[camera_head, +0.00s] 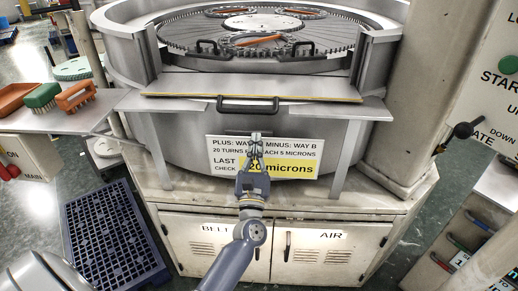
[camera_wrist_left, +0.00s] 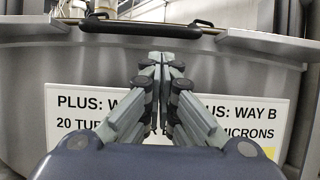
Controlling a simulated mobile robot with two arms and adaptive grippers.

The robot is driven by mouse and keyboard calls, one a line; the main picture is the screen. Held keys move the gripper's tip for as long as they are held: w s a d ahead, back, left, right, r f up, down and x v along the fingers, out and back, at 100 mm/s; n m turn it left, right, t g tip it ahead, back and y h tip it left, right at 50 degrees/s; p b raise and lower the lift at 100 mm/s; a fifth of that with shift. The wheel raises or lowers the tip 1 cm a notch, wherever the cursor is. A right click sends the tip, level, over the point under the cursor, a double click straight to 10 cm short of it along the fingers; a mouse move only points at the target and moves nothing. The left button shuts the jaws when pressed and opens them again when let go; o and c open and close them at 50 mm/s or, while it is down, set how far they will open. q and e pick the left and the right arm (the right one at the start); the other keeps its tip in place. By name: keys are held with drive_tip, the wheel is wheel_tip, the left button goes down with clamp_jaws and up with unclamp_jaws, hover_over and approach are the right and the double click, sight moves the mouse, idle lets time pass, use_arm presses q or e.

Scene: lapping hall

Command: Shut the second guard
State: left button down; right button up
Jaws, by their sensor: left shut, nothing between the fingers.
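A flat grey guard panel (camera_head: 250,86) with a yellow front edge lies across the front opening of the round lapping machine. Its black bar handle (camera_head: 248,105) hangs at the front edge. The handle also shows in the left wrist view (camera_wrist_left: 147,27), above the fingertips. I cannot tell from a label which guard is the second one. My left gripper (camera_head: 256,138) is shut and empty. It is below the handle and apart from it, in front of the drum wall and the white sign (camera_head: 222,155). My right gripper is not in view.
A side shelf (camera_head: 60,118) with brushes stands at the left. A blue plastic pallet (camera_head: 112,238) lies on the floor. The machine's toothed ring (camera_head: 180,45) is exposed behind the panel. A control column with a black-knobbed lever (camera_head: 462,131) is at the right.

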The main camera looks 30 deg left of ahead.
sight(259, 116)
use_arm(q)
drive_tip(key=p+x, duration=0.1)
drive_tip(key=x, duration=0.3)
drive_tip(key=shift+w+r, duration=0.1)
drive_tip(key=shift+w, duration=0.2)
drive_tip(key=shift+w+a+r, duration=0.15)
drive_tip(key=shift+w+a, duration=0.1)
drive_tip(key=shift+w, duration=0.2)
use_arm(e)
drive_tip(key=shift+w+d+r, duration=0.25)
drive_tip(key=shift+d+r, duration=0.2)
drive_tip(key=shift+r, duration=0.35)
